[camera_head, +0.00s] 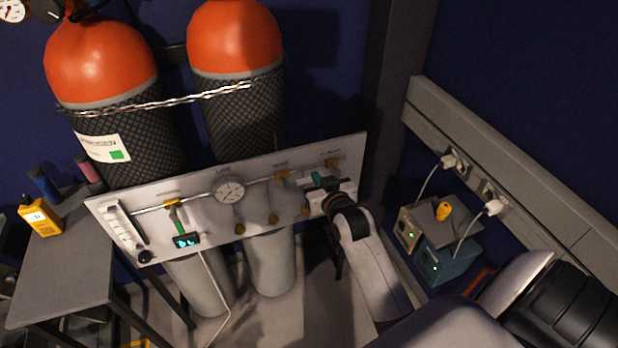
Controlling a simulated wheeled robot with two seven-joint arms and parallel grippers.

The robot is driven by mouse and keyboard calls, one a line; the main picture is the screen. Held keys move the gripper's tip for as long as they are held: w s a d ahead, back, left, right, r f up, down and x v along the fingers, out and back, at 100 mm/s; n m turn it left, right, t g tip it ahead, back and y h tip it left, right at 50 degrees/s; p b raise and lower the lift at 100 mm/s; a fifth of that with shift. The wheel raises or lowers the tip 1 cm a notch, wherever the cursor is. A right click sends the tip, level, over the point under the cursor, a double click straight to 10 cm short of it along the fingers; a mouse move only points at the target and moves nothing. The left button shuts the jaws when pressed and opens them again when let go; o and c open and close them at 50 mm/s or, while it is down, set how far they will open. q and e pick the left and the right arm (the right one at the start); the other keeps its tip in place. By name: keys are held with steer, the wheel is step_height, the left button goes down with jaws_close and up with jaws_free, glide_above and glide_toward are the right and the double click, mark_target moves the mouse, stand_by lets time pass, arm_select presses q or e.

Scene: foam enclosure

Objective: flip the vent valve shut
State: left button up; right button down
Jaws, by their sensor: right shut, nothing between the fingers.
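A pale valve panel (205,220) stands in front of two gas cylinders. A green lever (318,179) sits at the panel's right end, under a brass fitting (331,162). The labels are too small to read, so I cannot tell for sure which lever is the vent valve. My right gripper (339,186) is shut and empty, right beside the right-hand lever; contact cannot be told. My wrist hides part of the panel's lower right. My left gripper is out of view.
Two orange-topped cylinders (102,60) (235,40) are chained behind the panel. A dark side table (65,265) with a yellow meter (41,217) stands left. Two plugged-in boxes (447,262) sit right, beside a wall rail (500,155).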

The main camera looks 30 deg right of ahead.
glide_above(309, 179)
steer(key=s+a, duration=0.1)
steer(key=s, duration=0.1)
steer(key=f, duration=0.1)
steer(key=shift+w+a+f+p, duration=0.1)
steer(key=shift+f+p, duration=0.45)
steer(key=shift+f, duration=1.7)
steer(key=shift+f, duration=0.1)
